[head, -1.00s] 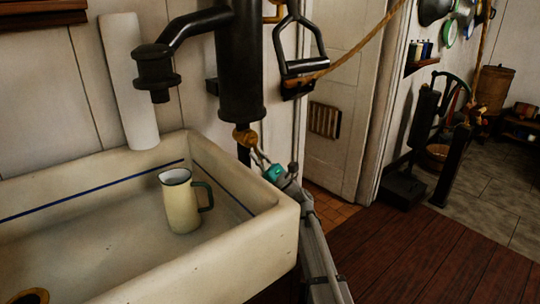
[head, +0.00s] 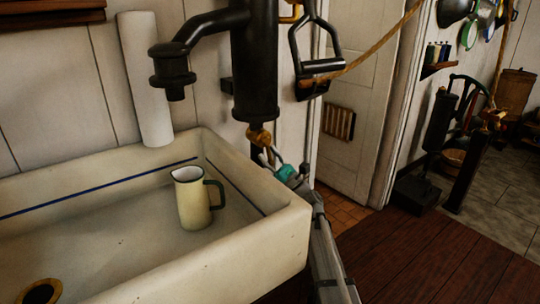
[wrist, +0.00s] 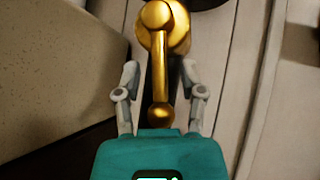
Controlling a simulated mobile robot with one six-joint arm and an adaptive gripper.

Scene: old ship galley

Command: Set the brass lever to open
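The brass lever (wrist: 160,72) fills the upper middle of the wrist view. It has a round pivot at the top and a ball knob at its lower end, and it points toward my gripper. In the head view the brass fitting (head: 259,137) sits at the foot of the black pump (head: 255,70). My gripper (wrist: 160,75) is open, with one finger on each side of the lever's arm and visible gaps to it. The teal gripper body also shows in the head view (head: 286,173), just below the brass. I cannot read any open or shut mark.
A cream sink (head: 240,250) stands at the left, with an upright enamel jug (head: 192,200) in it. The sink's right wall is close beside my arm. A black handle (head: 318,75) and a rope hang right of the pump. The wooden floor at right is clear.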

